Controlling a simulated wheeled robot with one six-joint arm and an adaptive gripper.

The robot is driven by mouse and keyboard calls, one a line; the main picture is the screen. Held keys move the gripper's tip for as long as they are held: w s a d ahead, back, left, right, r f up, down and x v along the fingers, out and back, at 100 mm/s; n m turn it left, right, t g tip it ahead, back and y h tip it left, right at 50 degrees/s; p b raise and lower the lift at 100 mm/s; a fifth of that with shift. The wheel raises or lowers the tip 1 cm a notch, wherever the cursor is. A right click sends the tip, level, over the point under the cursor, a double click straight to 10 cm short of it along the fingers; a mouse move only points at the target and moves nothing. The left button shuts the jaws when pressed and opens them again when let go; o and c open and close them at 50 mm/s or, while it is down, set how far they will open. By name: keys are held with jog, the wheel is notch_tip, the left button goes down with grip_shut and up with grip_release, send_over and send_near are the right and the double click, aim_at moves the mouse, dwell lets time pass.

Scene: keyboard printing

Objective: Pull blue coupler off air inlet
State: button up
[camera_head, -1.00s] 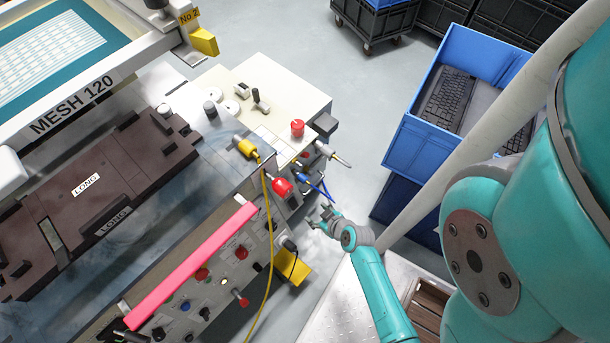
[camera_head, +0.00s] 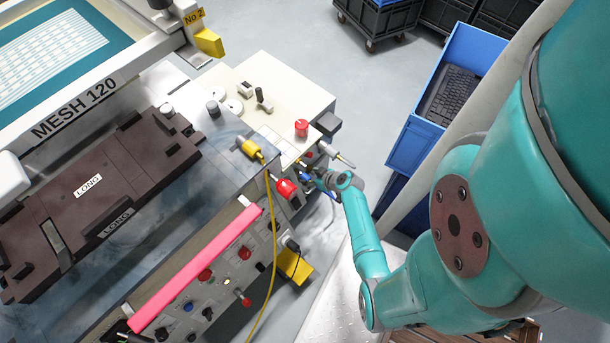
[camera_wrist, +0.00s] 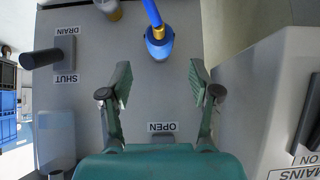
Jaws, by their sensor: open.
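The blue coupler (camera_wrist: 158,44) shows in the wrist view at the top centre, with a brass fitting and a blue hose (camera_wrist: 151,12) running up from it. It sits against the grey panel (camera_wrist: 120,70). My gripper (camera_wrist: 160,80) is open, its two green fingers apart, with the coupler just beyond the tips and between their lines. Nothing is between the fingers. The air inlet itself is hidden behind the coupler.
A DRAIN/SHUT lever (camera_wrist: 48,58) stands left of the fingers, and a grey housing (camera_wrist: 262,100) is close on the right. In the head view, a red knob (camera_head: 285,189), a yellow connector (camera_head: 250,149) and its hanging cable (camera_head: 272,255) are nearby.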

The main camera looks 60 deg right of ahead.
aim_at(306, 176)
jog(key=shift+x, duration=2.85)
grip_shut()
jog(key=c, duration=1)
grip_release()
grip_shut()
jog(key=shift+s, duration=0.15)
jog(key=shift+s+a, duration=0.2)
jog(key=shift+s, duration=0.65)
jog(key=shift+s+a, duration=0.25)
jog(key=shift+s, duration=0.55)
jog(key=shift+s, duration=0.1)
